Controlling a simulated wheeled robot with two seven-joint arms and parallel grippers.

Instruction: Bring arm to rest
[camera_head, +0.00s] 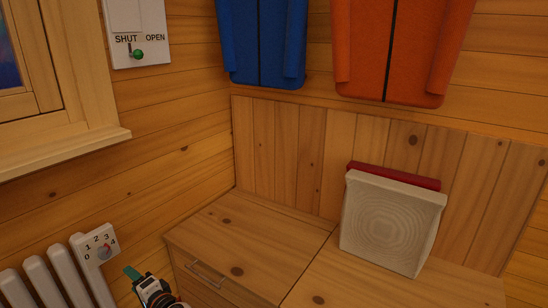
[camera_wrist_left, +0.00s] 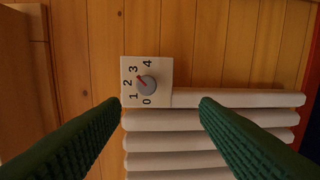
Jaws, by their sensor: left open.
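My left gripper (camera_head: 131,272) is at the bottom left of the head view, to the right of the radiator and in front of the wooden chest. Only a green fingertip and part of the black and white wrist show there. In the left wrist view the gripper (camera_wrist_left: 161,104) has its two green fingers spread wide apart with nothing between them. Beyond them is the radiator with a white dial plate (camera_wrist_left: 161,66). My right gripper is in neither view.
The radiator (camera_head: 64,275) has a 0–4 dial (camera_head: 103,252); its red mark points near 3. A wooden chest (camera_head: 235,238) bears a cream ribbed block (camera_head: 390,225) leaning on a red object (camera_head: 395,176). A SHUT/OPEN panel (camera_head: 124,16) and blue (camera_head: 262,40) and orange (camera_head: 400,50) items hang above.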

